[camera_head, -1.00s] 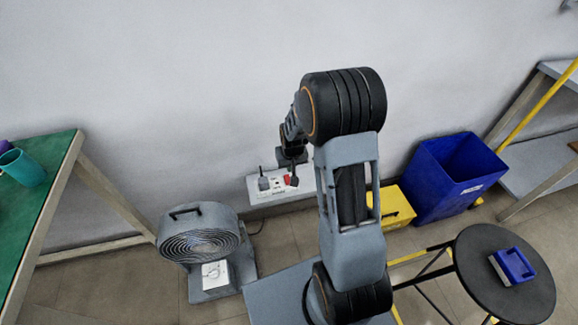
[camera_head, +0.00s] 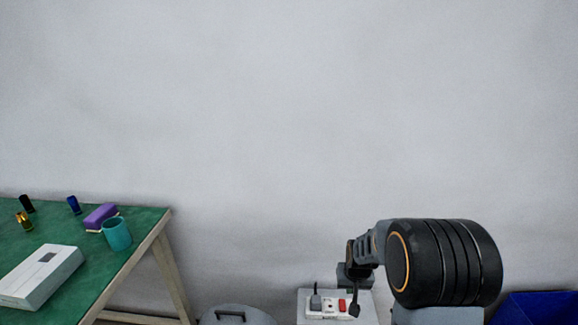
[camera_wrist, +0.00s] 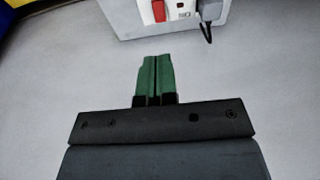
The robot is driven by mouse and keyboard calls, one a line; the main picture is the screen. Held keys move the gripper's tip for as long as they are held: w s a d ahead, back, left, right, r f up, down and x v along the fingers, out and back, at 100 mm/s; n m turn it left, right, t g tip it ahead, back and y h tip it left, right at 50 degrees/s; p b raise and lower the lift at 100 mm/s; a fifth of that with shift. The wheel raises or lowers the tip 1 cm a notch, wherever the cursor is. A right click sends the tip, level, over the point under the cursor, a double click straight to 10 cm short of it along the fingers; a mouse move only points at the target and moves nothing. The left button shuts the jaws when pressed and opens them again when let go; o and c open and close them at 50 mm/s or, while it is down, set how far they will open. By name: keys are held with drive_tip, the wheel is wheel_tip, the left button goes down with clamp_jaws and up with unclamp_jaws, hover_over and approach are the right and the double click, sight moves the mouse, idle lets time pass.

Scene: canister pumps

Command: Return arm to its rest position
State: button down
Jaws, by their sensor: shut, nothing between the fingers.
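My arm stands at the lower right of the head view, its big black joint in front. My gripper shows in the wrist view (camera_wrist: 155,80) with its two green fingertips together and nothing between them. In the head view the power strip (camera_head: 330,307) sits on a white box against the wall, close to the far end of my arm. The gripper's fingers are hard to make out there.
A green-topped table (camera_head: 85,225) stands at the left with a teal cup (camera_head: 117,235), a purple-and-white block (camera_head: 101,217), a white box (camera_head: 40,277) and small cylinders. A blue bin (camera_head: 540,309) is at the lower right.

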drive_tip(key=s+a+r+p, duration=0.2)
drive_tip(key=s+r+p, duration=0.3)
drive_tip(key=r, duration=0.8)
drive_tip(key=s+a+r+n+p, duration=0.1)
drive_tip(key=s+a+r+p, duration=0.1)
drive_tip(key=s+r+p, duration=0.4)
drive_tip(key=s+a+r+t+p, duration=0.1)
drive_tip(key=s+r+p, duration=0.5)
drive_tip(key=r, duration=1.4)
drive_tip(key=p, duration=0.4)
drive_tip(key=shift+a+r+n, duration=0.25)
drive_tip(key=shift+a+n, duration=0.05)
drive_tip(key=shift+a, duration=0.1)
